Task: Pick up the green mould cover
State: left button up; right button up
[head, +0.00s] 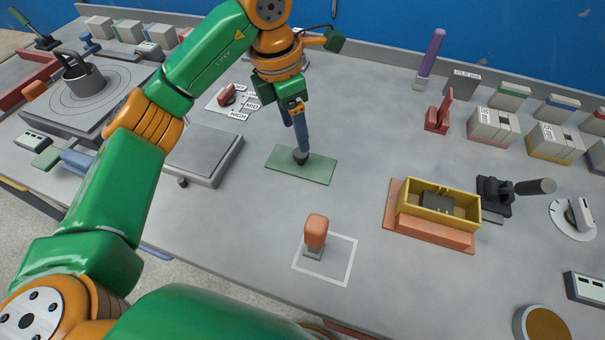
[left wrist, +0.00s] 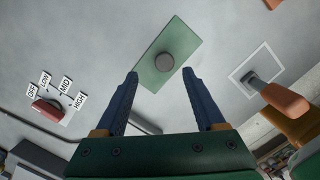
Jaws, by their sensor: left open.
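The green mould cover (head: 320,172) is a flat green plate with a round dark knob in its middle, lying on the grey bench. It also shows in the left wrist view (left wrist: 180,36), with its grey knob (left wrist: 164,62) just beyond the fingertips. My left gripper (head: 300,150) points down over the cover, its blue fingers close to the knob in the head view. In the left wrist view the fingers (left wrist: 160,75) are spread apart with nothing between them. In the head view the fingers partly hide the knob. My right gripper is not in view.
An orange-handled tool (head: 316,232) stands in a white outlined square in front of the cover. A yellow open box (head: 410,208) sits on an orange base to the right. A grey flat-topped block (head: 203,152) stands to the left. The bench right around the cover is clear.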

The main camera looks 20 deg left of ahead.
aim_at(301, 159)
pick_arm(q)
jog(key=shift+d+f, duration=0.1)
jog(key=shift+f, duration=0.5)
jog(key=f+p, duration=0.1)
jog(key=f, duration=0.1)
jog(key=d+f+p, duration=0.1)
jog(key=f, duration=0.2)
jog(key=shift+f, duration=0.4)
grip_shut()
